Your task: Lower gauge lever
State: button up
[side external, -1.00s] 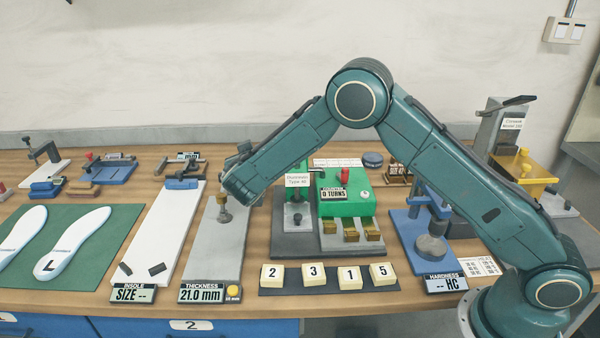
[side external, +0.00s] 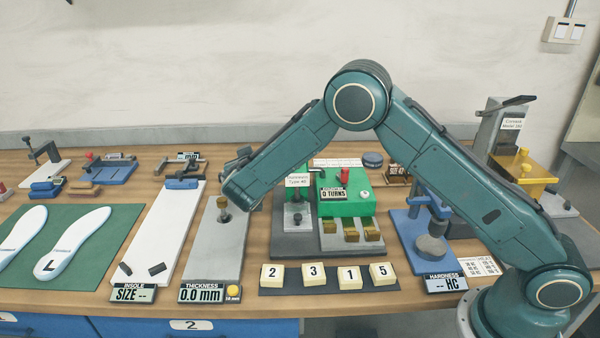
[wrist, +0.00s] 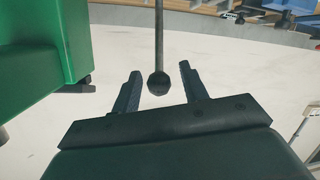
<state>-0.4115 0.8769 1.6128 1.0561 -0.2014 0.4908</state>
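The thickness gauge is a grey plate (side external: 200,259) with a brass-coloured part (side external: 222,202) and a dark foot standing on it. Its display (side external: 202,295) reads 0.0 mm. In the side view my arm's end is low beside the gauge, and it hides my fingers and any lever there. In the wrist view my gripper (wrist: 157,68) is open. A thin rod with a dark round knob (wrist: 158,84), seemingly the lever, stands between my two fingers, with gaps on both sides. I cannot tell how far the knob is from the fingers in depth.
A green box with a "0 TURNS" display (side external: 345,205) stands right of my gripper. The white insole gauge (side external: 165,235) lies left. Number blocks (side external: 310,274) sit in front.

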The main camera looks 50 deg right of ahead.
jog(key=shift+s, duration=0.1)
jog(key=v, duration=1.3)
jog(key=shift+s+a, duration=0.2)
jog(key=shift+s, duration=0.1)
jog(key=shift+d+r, duration=0.1)
jog(key=shift+r, duration=0.05)
jog(key=s+d+r+g+y, duration=0.45)
jog(key=s+d+r, duration=0.35)
jog(key=s+d, duration=0.4)
jog(key=s+a+r+n+g+y, duration=0.1)
jog(key=s+n+y, duration=0.3)
jog(key=s, duration=1.8)
jog(key=shift+s+r+y, duration=0.2)
jog(key=shift+y, duration=0.25)
